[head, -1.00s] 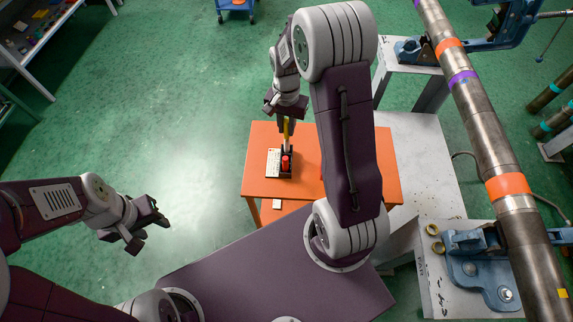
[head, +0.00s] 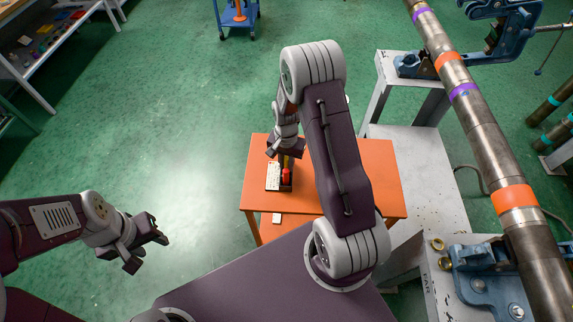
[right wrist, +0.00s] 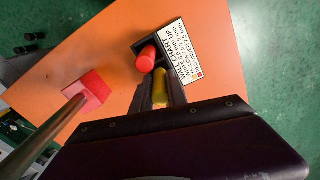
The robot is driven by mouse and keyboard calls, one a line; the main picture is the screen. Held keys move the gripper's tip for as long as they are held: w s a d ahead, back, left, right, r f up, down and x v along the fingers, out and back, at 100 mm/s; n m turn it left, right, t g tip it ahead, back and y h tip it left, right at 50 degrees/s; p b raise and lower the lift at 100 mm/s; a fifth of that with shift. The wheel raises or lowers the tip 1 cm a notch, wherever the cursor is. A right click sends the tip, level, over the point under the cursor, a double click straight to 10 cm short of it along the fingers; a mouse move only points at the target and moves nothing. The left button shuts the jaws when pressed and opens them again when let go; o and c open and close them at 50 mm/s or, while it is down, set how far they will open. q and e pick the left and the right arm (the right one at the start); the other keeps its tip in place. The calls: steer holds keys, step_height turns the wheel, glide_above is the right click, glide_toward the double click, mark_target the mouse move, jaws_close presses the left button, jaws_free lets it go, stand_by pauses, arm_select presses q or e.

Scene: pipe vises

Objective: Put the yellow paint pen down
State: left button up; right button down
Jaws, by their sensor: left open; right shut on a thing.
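The yellow paint pen (right wrist: 160,89) is between the fingers of my right gripper (right wrist: 159,86), which is shut on it. In the head view my right gripper (head: 287,156) is low over the far end of a small black holder (head: 287,187). A red pen (right wrist: 147,58) stands in this holder, right beside the yellow one. The yellow pen's lower end is hidden, so I cannot tell whether it rests in the holder. My left gripper (head: 143,240) is open and empty, over the floor at the left.
The holder stands on an orange table (head: 370,180) beside a white wall-chart card (right wrist: 186,50). A red block with a metal rod (right wrist: 95,86) shows left of the gripper in the wrist view. A long pipe (head: 480,125) in blue vises runs along the right.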

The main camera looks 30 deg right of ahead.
steer(key=shift+w+f, duration=0.15)
steer(key=shift+f, duration=0.5)
steer(key=shift+f, duration=0.1)
steer(key=c, duration=1.3)
jaws_free()
step_height(320, 180, up, 12)
steer(key=shift+r, duration=0.2)
steer(key=s+a+r+n, duration=0.1)
steer(key=s+a+n, duration=0.2)
steer(key=s, duration=0.3)
steer(key=s+a+n+t, duration=0.1)
steer(key=s+a+n, duration=0.3)
steer(key=s+n, duration=0.2)
steer(key=shift+s+a+r, duration=0.15)
steer(key=shift+s+r, duration=0.15)
steer(key=shift+r, duration=0.05)
